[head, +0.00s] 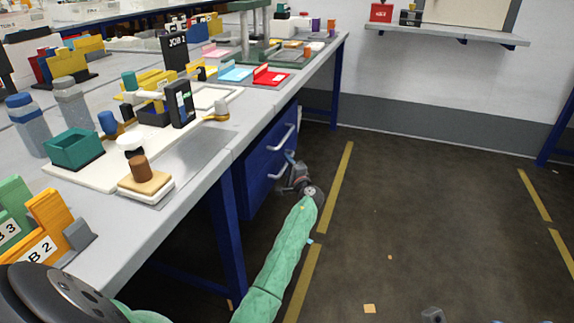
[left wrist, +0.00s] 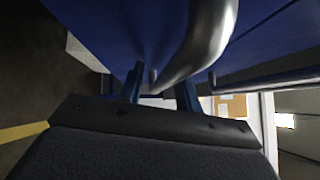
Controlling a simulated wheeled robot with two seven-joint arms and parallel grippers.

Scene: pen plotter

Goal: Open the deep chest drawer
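The blue drawer chest (head: 262,160) hangs under the workbench, with an upper handle (head: 282,138) and a lower handle (head: 279,170), both silver bars. The drawers look closed. My left gripper (head: 290,158) is at the chest's front, close to the lower handle. In the left wrist view, a silver handle (left wrist: 205,45) curves in close up, and the two blue fingers of the left gripper (left wrist: 160,90) stand apart on either side of its far part. I see no clear grip on it. Another bar (left wrist: 265,83) lies to the right. I cannot make out my right gripper.
The workbench (head: 180,215) carries several trays, bottles and stands. Its blue leg (head: 227,240) stands nearer than the chest. The dark floor (head: 410,210) in front of the chest is mostly open, with yellow lines (head: 335,190) and small scraps. A small grey thing (head: 432,315) shows at the bottom edge.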

